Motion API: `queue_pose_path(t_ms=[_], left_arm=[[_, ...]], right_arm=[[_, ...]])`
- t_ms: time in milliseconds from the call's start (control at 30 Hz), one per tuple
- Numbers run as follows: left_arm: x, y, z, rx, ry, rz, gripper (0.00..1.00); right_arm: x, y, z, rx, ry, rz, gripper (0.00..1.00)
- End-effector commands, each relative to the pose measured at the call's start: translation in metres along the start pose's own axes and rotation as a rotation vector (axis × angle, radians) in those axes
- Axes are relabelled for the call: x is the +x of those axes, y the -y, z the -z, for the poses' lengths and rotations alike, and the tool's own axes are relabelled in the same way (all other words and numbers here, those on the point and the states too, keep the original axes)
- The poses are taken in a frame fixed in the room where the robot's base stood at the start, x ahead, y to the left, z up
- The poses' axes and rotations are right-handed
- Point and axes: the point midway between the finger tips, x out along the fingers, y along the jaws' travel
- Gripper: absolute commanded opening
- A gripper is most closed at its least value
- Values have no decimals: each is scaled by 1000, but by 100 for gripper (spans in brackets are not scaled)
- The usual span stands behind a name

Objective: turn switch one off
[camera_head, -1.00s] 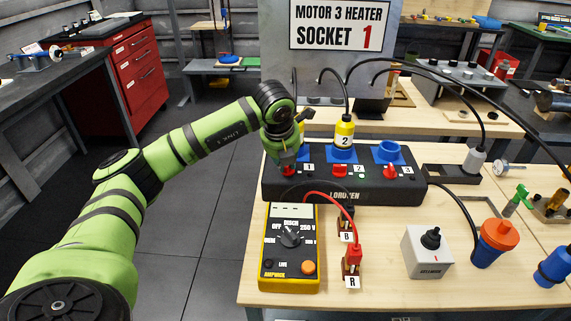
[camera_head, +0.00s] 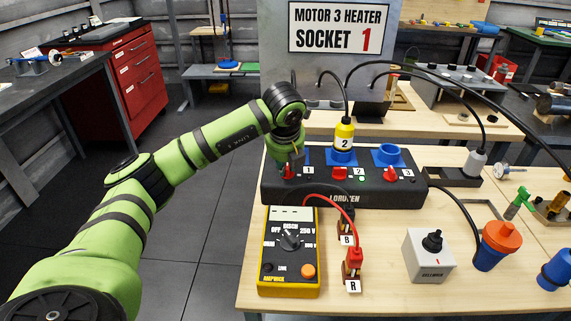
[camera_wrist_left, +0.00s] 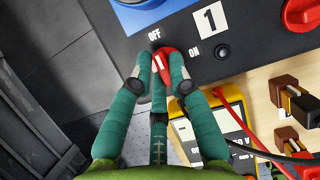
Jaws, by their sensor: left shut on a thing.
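Switch one is a red knob (camera_head: 289,173) at the left end of the black socket box (camera_head: 325,194), by the label 1. In the left wrist view the red knob (camera_wrist_left: 166,61) sits by the printed OFF and ON marks, with a white line on it. The small lamp (camera_wrist_left: 222,50) beside ON looks dark. My left gripper (camera_head: 288,165) reaches down over the knob from the left. Its teal fingers (camera_wrist_left: 160,76) are shut on the knob from both sides, covering part of it. My right gripper is in neither view.
A yellow plug (camera_head: 344,135) labelled 2 stands in the middle socket, with a lit green lamp (camera_head: 362,178) below. A yellow multimeter (camera_head: 289,256) with red and black leads lies in front of the box. A grey switch box (camera_head: 427,259) and an orange plug (camera_head: 499,238) stand at right.

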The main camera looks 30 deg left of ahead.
Motion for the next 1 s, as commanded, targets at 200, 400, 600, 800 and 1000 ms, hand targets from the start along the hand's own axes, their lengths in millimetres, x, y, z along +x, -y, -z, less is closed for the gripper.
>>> queue_pose_path(t_ms=[200, 400, 600, 800, 1000], left_arm=[[-2, 0, -2, -3, 5, 2, 29], [-3, 0, -1, -1, 4, 2, 29], [-28, 0, -2, -1, 8, 4, 29], [-72, 1, -2, -2, 9, 6, 29], [-107, 0, -2, -3, 9, 4, 29]], right_arm=[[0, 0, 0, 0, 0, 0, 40], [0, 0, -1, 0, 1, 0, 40], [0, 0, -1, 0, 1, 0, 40], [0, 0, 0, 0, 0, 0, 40], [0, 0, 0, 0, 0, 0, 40]])
